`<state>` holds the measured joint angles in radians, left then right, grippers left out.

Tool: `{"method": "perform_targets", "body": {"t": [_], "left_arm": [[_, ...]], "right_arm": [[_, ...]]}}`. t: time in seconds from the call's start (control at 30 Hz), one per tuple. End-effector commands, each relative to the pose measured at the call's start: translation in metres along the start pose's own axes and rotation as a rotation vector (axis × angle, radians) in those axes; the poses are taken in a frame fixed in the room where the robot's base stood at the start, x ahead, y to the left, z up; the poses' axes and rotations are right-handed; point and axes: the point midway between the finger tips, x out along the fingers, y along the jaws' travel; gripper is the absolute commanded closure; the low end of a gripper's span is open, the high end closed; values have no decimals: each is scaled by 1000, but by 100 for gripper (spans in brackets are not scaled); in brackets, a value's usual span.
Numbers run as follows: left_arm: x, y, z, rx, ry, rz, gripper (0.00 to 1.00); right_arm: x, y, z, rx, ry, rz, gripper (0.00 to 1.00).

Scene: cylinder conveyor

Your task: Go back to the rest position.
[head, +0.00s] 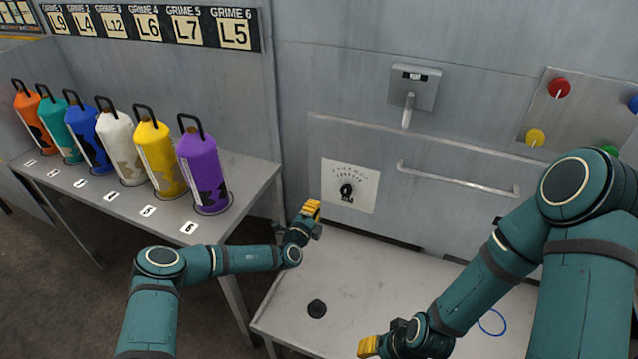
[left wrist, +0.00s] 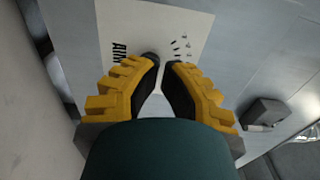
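My left gripper (head: 311,209) is near the wall, in front of and a little left of the dial plate (head: 350,186) and apart from it. In the left wrist view its yellow-and-black fingers (left wrist: 162,62) are drawn together at the tips with only a narrow gap and nothing between them. The white plate (left wrist: 120,25) lies beyond them there, with its black marks partly hidden. The black knob (head: 347,191) shows clear of the gripper in the head view. My right gripper (head: 368,347) is low over the table at the bottom edge, partly cut off; its fingers cannot be made out.
Several coloured cylinders with black handles, such as the purple one (head: 204,170), stand on the left table (head: 255,170). A handrail (head: 460,182), a spout (head: 408,108) and a button panel (head: 560,115) are on the wall. The front table (head: 350,270) is mostly clear.

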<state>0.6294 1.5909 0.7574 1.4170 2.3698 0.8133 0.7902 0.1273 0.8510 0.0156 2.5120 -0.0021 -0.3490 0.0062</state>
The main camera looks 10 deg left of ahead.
Motion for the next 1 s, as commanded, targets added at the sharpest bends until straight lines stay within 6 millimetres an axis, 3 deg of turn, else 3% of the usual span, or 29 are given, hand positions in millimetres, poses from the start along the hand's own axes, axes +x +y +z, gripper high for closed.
{"method": "perform_targets", "body": {"t": [0.17, 0.27, 0.37, 0.5, 0.6, 0.67, 0.83, 1.0], "left_arm": [[-2, -1, -5, 18, 20, -2, 100], [-6, -6, -32, 101, 118, -9, 100], [-23, -13, -81, 276, 311, -28, 100], [-76, -7, -159, 638, 677, -84, 100], [-128, 8, -196, 911, 931, -147, 100], [-160, 18, -208, 1076, 1075, -194, 100], [-248, 48, -210, 1532, 1445, -372, 100], [-316, 64, -178, 1970, 1739, -636, 100]], "right_arm": [[0, 0, 0, 0, 0, 0, 53], [0, 0, 0, 0, 0, 0, 53], [0, 0, 0, 0, 0, 0, 53], [0, 0, 0, 0, 0, 0, 53], [0, 0, 0, 0, 0, 0, 53], [0, 0, 0, 0, 0, 0, 53], [0, 0, 0, 0, 0, 0, 53], [0, 0, 0, 0, 0, 0, 53]]}}
